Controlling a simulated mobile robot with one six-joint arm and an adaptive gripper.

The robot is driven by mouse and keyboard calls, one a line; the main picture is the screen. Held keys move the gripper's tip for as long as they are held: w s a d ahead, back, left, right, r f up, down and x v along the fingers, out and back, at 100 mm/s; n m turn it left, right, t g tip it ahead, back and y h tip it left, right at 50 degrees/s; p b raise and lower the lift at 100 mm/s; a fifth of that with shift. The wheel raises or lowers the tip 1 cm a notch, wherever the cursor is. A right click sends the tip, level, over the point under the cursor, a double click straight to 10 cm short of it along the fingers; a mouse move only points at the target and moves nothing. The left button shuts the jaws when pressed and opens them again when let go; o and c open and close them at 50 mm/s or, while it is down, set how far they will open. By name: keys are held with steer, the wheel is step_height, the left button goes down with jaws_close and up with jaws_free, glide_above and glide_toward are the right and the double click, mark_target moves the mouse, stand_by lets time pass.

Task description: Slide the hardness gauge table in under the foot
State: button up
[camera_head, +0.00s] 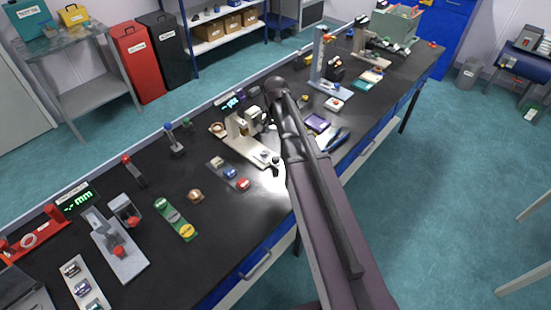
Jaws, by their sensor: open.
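A cream bench gauge (238,127), which looks like the hardness gauge, stands on the black bench left of my arm. Its long cream base (250,152) runs towards the lower right. A small dark piece (276,166) shows at the base's near end, and I cannot tell what it is. The foot and the table's exact position under it are too small to make out. My arm crosses the middle of the view and covers the area just right of the gauge. I cannot make out my gripper or its fingers.
Small coloured samples (230,173) lie in front of the gauge, with a green strip (176,220) to the left. A grey gauge (120,245) stands further left. A purple block (317,123) and blue-handled pliers (338,140) lie right of my arm.

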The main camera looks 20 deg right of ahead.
mark_target(276, 158)
steer(key=shift+f+b, duration=6.3)
steer(key=shift+f, duration=0.2)
